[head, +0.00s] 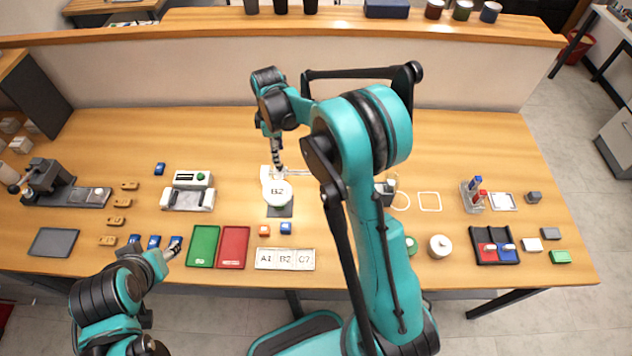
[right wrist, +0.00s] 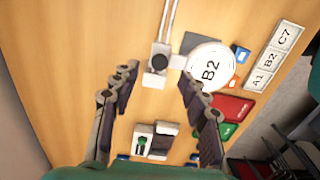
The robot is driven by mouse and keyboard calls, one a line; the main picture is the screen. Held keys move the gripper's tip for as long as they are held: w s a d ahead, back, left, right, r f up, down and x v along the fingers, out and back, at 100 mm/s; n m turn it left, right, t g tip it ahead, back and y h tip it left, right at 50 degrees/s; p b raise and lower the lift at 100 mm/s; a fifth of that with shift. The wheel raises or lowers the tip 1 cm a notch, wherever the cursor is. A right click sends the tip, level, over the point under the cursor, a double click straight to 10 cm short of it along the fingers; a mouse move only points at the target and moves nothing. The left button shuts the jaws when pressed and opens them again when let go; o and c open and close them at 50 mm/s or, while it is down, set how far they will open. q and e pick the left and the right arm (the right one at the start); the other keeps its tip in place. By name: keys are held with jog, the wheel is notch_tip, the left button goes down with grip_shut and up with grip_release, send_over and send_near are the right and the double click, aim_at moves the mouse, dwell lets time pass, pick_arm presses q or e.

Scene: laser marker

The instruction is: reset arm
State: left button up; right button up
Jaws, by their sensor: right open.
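My right arm reaches over the middle of the table, and its gripper (head: 277,160) points down just behind a white round piece marked B2 (head: 278,188). In the right wrist view my right gripper (right wrist: 158,85) has its two fingers wide apart with nothing between them.
A green tray (head: 203,246), a red tray (head: 234,247) and a label strip A1 B2 C7 (head: 285,259) lie at the front. A white device (head: 188,198) stands left of the B2 piece. A low wall (head: 450,70) borders the back. My right arm hides part of the table.

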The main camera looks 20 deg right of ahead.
dwell(0.5)
jog(key=shift+s+r+b, duration=0.25)
jog(key=shift+s+b, duration=0.05)
jog(key=s+d+m+t+b, duration=0.1)
jog(key=s+m+t+b, duration=0.6)
jog(key=s, duration=1.7)
jog(key=m+b, duration=0.3)
jog(key=m, duration=0.2)
jog(key=shift+d+m, duration=0.2)
jog(key=shift+m, duration=0.2)
